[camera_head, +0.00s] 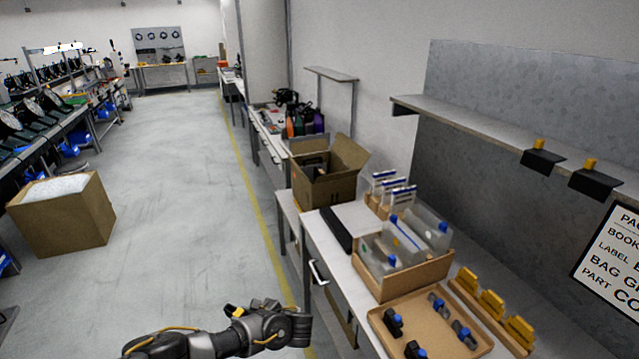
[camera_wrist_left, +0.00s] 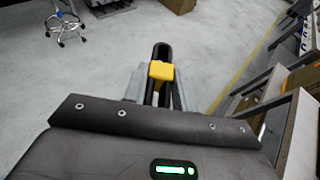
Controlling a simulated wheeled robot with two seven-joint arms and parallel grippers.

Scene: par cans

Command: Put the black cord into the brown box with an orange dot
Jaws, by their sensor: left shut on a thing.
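My left gripper (camera_wrist_left: 158,85) is shut on the black cord (camera_wrist_left: 162,52), a folded black bundle with a yellow band, in the left wrist view. The bundle stands out beyond the grey fingers, above the floor. In the head view the left gripper (camera_head: 238,312) is at the bottom, left of the bench, with a small yellow and black bit showing there. An open brown box (camera_head: 325,190) stands on the bench, up and to the right of the gripper. My right gripper is not in view.
Another brown box (camera_head: 62,222) with white filling stands on the floor at left. A wooden crate of clear bags (camera_head: 405,280) and a tan tray (camera_head: 425,322) are on the bench. A shelf (camera_head: 500,135) overhangs at right. The aisle floor is clear.

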